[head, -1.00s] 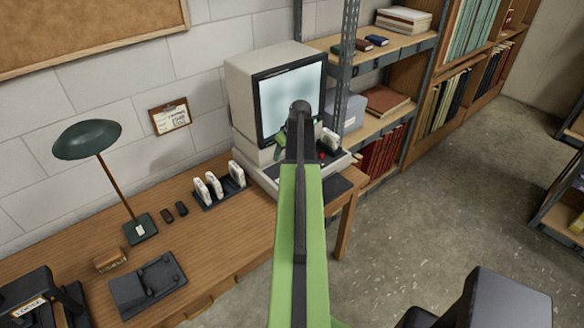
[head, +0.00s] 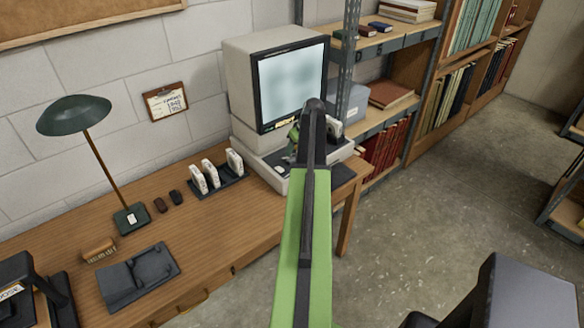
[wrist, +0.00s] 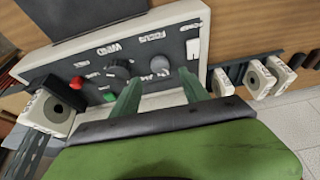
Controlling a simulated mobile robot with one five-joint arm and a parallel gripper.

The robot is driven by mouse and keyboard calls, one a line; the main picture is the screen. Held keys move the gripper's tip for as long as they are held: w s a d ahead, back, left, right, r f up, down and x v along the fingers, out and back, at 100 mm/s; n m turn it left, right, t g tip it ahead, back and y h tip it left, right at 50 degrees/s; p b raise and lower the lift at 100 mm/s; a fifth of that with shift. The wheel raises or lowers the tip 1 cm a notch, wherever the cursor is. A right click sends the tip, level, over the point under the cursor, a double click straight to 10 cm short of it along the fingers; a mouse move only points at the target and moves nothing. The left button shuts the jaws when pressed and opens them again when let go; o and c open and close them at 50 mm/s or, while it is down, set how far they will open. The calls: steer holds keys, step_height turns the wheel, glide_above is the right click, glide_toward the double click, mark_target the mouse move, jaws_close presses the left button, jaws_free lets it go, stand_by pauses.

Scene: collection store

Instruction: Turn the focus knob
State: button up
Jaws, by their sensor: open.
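The microfilm reader (head: 245,95) is a cream machine with a lit screen, at the far end of the desk. Its dark control panel shows upside down in the wrist view, with FOCUS and WIND labels. In the head view my arm hides the knob and most of the gripper.
Beside the focus knob are a second dark knob (wrist: 121,69), a red button (wrist: 77,83) and a green button (wrist: 108,97). White film boxes (head: 216,174) stand in a rack left of the reader. A metal shelf post (head: 347,60) rises close behind its right side.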

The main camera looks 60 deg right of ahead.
mark_target(291, 159)
steer(key=b+x, duration=0.4)
steer(key=x, duration=0.2)
steer(key=shift+w+f+b, duration=0.1)
steer(key=shift+f+b, duration=0.2)
steer(key=shift+f, duration=0.05)
steer(key=shift+r, duration=0.1)
jaws_close()
